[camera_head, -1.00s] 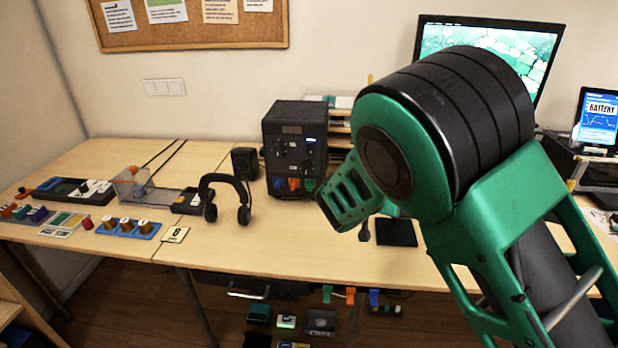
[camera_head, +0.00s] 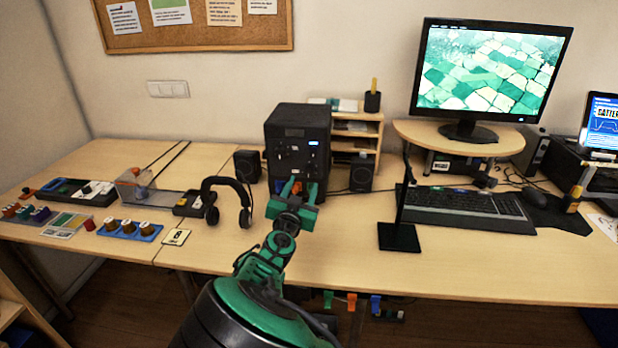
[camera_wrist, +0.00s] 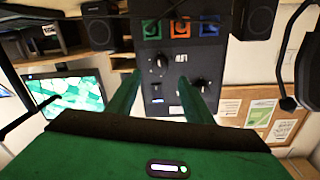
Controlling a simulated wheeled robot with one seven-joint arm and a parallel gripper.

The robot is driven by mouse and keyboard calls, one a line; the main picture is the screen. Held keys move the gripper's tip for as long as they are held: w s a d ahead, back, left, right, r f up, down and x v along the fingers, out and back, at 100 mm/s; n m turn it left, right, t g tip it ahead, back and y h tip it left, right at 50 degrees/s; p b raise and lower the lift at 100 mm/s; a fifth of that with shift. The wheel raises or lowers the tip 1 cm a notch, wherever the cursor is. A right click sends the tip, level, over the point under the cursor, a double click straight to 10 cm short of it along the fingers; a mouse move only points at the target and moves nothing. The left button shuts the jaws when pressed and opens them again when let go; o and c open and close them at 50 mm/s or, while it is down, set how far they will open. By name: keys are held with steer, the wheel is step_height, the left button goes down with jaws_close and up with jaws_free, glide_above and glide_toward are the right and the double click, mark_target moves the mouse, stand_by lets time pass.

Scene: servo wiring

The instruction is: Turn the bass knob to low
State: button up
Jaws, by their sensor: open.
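A black box (camera_head: 298,122) with knobs on its front, like an amplifier, stands at the back of the desk. It shows upside down in the wrist view (camera_wrist: 180,62). There one knob (camera_wrist: 160,62) lies between my fingertips in the picture, and another knob (camera_wrist: 201,86) lies just right of the right finger. I cannot read which is the bass knob. Orange, blue and green squares sit along one end of the front. My gripper (camera_head: 297,192) is open and empty in front of the box's lower front, which it partly hides. Contact cannot be told.
Small speakers (camera_head: 247,166) flank the box. Headphones (camera_head: 243,205) on a stand are left of it. A black stand (camera_head: 400,238), a keyboard (camera_head: 465,208) and a monitor (camera_head: 490,70) are to the right. The desk front between headphones and black stand is mostly bare.

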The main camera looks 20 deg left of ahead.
mark_target(308, 172)
steer(key=w, duration=0.4)
steer(key=w+a, duration=0.1)
steer(key=w, duration=0.1)
steer(key=shift+w, duration=0.4)
steer(key=shift+c, duration=0.2)
steer(key=c, duration=1)
